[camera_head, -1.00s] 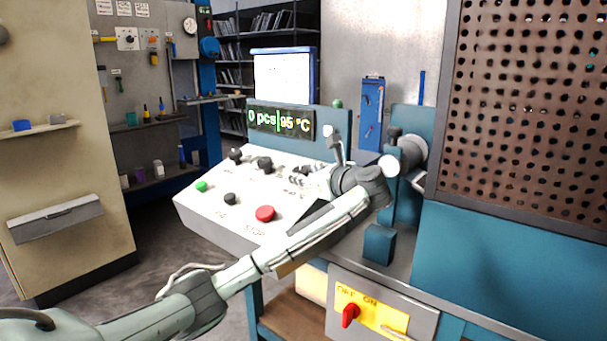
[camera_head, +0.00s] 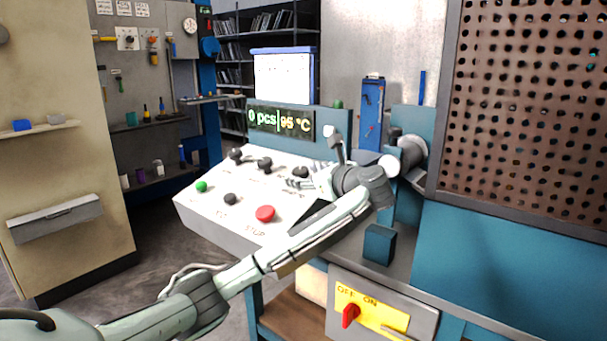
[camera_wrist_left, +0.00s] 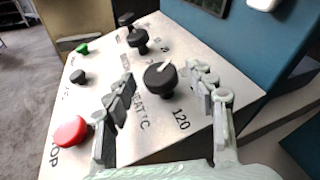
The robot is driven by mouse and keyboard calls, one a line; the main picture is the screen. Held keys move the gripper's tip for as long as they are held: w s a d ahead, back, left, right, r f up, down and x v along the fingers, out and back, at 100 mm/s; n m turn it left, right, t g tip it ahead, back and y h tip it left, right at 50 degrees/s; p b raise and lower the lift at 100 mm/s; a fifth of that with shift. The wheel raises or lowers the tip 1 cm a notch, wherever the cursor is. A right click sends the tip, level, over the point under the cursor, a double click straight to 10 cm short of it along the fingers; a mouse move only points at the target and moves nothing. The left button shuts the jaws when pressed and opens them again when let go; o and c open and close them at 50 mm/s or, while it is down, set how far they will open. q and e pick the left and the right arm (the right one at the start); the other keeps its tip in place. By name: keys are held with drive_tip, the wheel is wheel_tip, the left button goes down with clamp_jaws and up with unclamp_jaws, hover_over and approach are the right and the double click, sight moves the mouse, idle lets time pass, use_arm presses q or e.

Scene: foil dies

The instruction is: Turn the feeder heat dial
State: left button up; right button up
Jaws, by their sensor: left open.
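The feeder heat dial (camera_head: 300,172) is a round black knob on the sloped white control panel (camera_head: 225,222). In the left wrist view the dial (camera_wrist_left: 156,84) has a pale pointer mark, with "°C" and "120" printed near it. My left gripper (camera_head: 291,183) is open just in front of the dial in the head view. In the left wrist view its two grey fingers stand apart on either side of the dial, with a gap to each. The display (camera_head: 280,122) reads "0 pcs" and "95 °C". My right gripper is not in view.
The panel also carries a red stop button (camera_head: 265,213), a green button (camera_head: 201,187), a small black button (camera_head: 230,199) and two more black knobs (camera_head: 264,164). A red OFF/ON switch (camera_head: 350,315) sits below. A perforated guard (camera_head: 525,120) stands at the right.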

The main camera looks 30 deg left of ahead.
use_arm(q)
drive_tip(key=v, duration=1.1)
drive_tip(key=shift+d, duration=0.25)
drive_tip(key=shift+s, duration=0.15)
